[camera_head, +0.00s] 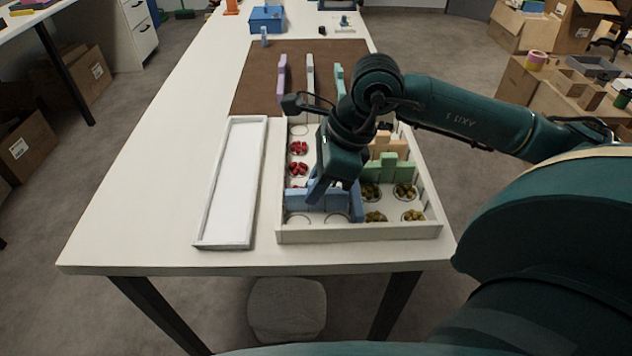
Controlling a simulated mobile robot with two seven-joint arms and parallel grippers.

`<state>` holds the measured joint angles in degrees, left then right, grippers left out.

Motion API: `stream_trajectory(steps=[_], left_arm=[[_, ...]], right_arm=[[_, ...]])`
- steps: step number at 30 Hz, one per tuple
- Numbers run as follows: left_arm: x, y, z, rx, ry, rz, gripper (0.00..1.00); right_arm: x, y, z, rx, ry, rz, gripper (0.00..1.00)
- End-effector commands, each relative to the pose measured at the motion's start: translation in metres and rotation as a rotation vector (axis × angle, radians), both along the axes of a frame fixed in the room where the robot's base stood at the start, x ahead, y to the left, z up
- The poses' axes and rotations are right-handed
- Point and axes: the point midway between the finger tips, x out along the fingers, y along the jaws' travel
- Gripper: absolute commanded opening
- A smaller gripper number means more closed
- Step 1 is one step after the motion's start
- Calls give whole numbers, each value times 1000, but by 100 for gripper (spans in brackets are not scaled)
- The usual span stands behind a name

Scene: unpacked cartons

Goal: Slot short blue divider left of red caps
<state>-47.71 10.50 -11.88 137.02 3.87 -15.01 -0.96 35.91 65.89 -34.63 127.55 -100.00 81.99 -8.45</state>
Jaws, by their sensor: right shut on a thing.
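The white divider box (360,234) stands at the table's front right. Red caps (298,148) lie in round cups in its left column. My right gripper (322,186) points down into the box, in front of the red caps. It is shut on a blue divider; its fingers and wrist hide much of the held piece. Blue divider pieces (300,199) stand across the front left part of the box, and another blue piece (356,205) runs front to back beside them. I cannot tell exactly which blue piece is held. My left gripper is not in view.
Green dividers (388,169) and olive-coloured items (405,190) fill the box's right side, with peach dividers (388,143) behind. An empty white tray (231,185) lies left. Purple (282,75), grey and mint dividers stand on the brown mat (255,88). The table's left is clear.

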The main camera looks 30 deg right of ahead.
Motion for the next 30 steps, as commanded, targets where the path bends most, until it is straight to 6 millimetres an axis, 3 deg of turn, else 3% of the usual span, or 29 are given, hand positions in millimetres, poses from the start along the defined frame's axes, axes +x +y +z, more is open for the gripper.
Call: stream_trajectory(steps=[2, 3, 12, 21, 26, 30], left_arm=[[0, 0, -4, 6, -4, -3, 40], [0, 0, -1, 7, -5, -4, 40], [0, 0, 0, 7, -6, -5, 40], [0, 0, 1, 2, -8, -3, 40], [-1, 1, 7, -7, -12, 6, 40], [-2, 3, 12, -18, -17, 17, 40]], right_arm=[[0, 0, -5, 1, -1, 0, 0], [0, 0, -3, 0, -1, 0, 17], [0, 0, -2, 0, 0, 0, 40], [0, 0, -2, 0, 0, 0, 40], [-4, -9, 22, -3, -3, -2, 40], [-11, -20, 52, -4, -5, -3, 40]])
